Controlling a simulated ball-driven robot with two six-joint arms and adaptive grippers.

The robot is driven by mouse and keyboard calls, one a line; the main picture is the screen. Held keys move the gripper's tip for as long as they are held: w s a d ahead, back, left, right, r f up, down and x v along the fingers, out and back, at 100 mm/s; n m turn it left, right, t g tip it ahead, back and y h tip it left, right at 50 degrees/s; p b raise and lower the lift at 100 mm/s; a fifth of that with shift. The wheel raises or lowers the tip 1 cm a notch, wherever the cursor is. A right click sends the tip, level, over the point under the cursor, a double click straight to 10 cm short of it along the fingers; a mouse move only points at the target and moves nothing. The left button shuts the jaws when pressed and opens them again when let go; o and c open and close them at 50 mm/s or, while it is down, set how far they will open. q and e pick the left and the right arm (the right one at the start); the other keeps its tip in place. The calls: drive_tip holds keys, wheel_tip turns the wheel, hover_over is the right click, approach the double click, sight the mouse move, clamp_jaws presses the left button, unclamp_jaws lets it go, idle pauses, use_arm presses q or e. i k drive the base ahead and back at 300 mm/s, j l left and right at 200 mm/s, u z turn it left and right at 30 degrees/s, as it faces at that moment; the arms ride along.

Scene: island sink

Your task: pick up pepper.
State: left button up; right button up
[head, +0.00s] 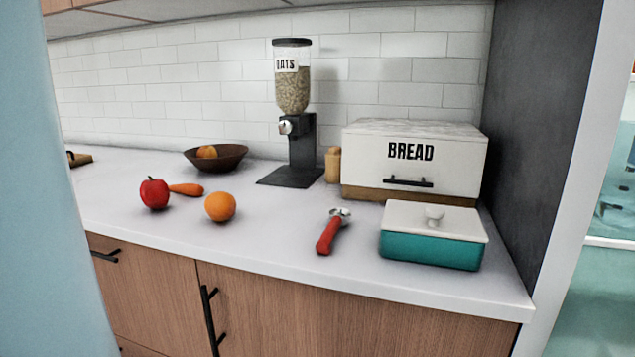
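A shiny red round item (154,193) with a short dark stem sits on the white countertop at the left. It looks like a red pepper or an apple; I cannot tell which for certain. It stands just left of an orange carrot (187,190). A small tan wooden shaker or mill (333,165) stands beside the bread box; its kind is too small to tell. Neither of my grippers shows in the head view.
An orange (220,207), a red-handled tool (328,236) and a teal lidded dish (431,250) stand near the counter's front edge. Behind are a brown bowl (230,158), an oats dispenser (292,90) and a bread box (460,165). A dark panel (545,110) bounds the right.

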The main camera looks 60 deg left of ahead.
sight(153, 193)
drive_tip(key=u, duration=2.75)
drive_tip(key=i+j, duration=0.25)
drive_tip(key=j, duration=0.15)
drive_tip(key=i+j+z, duration=0.15)
drive_tip(key=i+j, duration=0.4)
drive_tip(key=j, duration=0.3)
